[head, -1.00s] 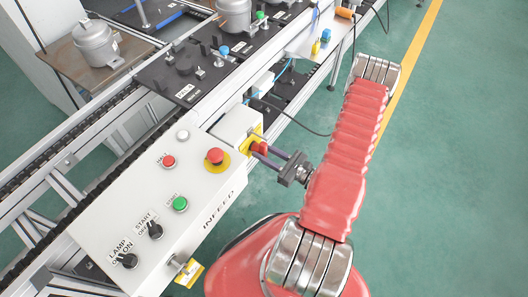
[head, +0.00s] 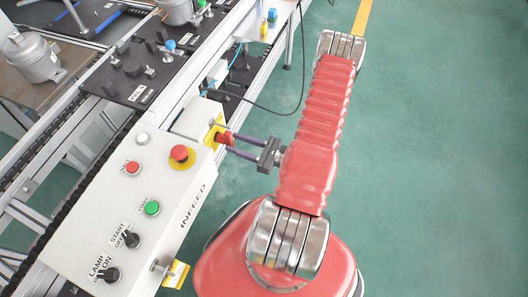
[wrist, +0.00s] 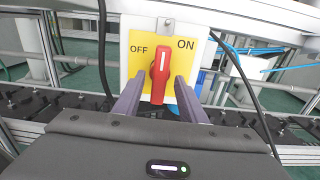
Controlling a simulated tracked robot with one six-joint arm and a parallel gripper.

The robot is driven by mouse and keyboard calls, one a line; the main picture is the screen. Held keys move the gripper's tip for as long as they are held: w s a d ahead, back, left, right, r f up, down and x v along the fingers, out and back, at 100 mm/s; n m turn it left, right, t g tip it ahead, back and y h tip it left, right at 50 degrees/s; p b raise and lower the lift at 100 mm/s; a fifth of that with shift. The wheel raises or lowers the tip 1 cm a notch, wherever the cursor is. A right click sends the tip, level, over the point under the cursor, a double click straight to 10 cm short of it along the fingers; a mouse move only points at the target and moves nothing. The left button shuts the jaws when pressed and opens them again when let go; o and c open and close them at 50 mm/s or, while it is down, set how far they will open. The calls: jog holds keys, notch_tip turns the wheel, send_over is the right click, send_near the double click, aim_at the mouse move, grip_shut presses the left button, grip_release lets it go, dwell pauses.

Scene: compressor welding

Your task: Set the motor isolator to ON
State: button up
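The motor isolator is a yellow plate (wrist: 138,62) marked OFF at left and ON at right, on a white box, with a red handle (wrist: 160,76). The handle stands nearly upright, its white mark near the top, between the two words. In the head view the red handle (head: 224,138) sits on the far right side of the white control box. My gripper (wrist: 159,84) is open, with one dark finger on each side of the handle's lower part and gaps visible. My gripper also shows in the head view (head: 236,144), level with the handle.
The sloped INFEED panel (head: 95,215) carries a red emergency stop (head: 180,155), buttons and black knobs. A black cable (head: 290,90) hangs beyond the isolator. A conveyor with black plates (head: 135,75) lies at left. Green floor (head: 430,170) is clear at right.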

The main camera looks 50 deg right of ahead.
jog(key=v, duration=1)
jog(key=shift+s, duration=0.2)
jog(key=shift+d, duration=0.15)
dwell(0.7)
